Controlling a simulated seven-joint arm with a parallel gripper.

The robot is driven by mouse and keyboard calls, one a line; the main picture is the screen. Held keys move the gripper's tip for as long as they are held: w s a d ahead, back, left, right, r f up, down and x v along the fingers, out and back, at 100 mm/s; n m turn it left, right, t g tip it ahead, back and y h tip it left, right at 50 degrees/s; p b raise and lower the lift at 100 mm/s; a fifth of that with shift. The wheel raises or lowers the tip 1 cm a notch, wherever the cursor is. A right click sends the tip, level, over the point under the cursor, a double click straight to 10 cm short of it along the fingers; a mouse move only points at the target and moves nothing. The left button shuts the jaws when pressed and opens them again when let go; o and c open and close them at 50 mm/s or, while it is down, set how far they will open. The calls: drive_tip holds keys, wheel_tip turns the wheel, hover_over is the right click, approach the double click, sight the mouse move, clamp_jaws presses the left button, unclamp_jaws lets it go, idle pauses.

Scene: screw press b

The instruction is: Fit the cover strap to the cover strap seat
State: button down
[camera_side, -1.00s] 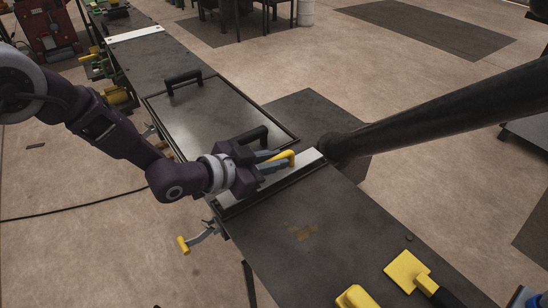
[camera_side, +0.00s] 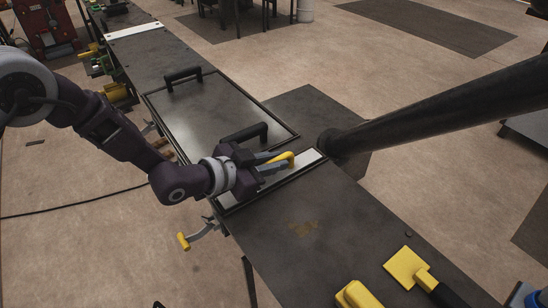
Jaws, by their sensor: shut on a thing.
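The cover strap is a pale flat strip (camera_side: 306,163) with a yellow grip (camera_side: 286,158). It lies across the bench at the near end of a dark, shiny cover panel. My gripper (camera_side: 275,166) comes in from the left, its grey fingers shut on the yellow grip. The cover strap seat looks like the dark-edged recess (camera_side: 285,184) around and under the strip. The strip lines up with this recess and appears low in it. I cannot tell whether it rests fully on the bottom. My gripper hides the strip's middle.
The cover panel (camera_side: 215,115) carries two black handles (camera_side: 183,78). A thick black bar (camera_side: 430,110) reaches in from the right, close to the strap's right end. A yellow-tipped lever (camera_side: 184,242) sticks out at the bench's left edge. Yellow tools (camera_side: 407,266) lie at the near end.

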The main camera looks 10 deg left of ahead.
drive_tip(key=shift+f, duration=0.1)
drive_tip(key=c, duration=1.3)
unclamp_jaws()
drive_tip(key=shift+f, duration=0.15)
drive_tip(key=shift+a, duration=0.1)
drive_tip(key=v, duration=0.7)
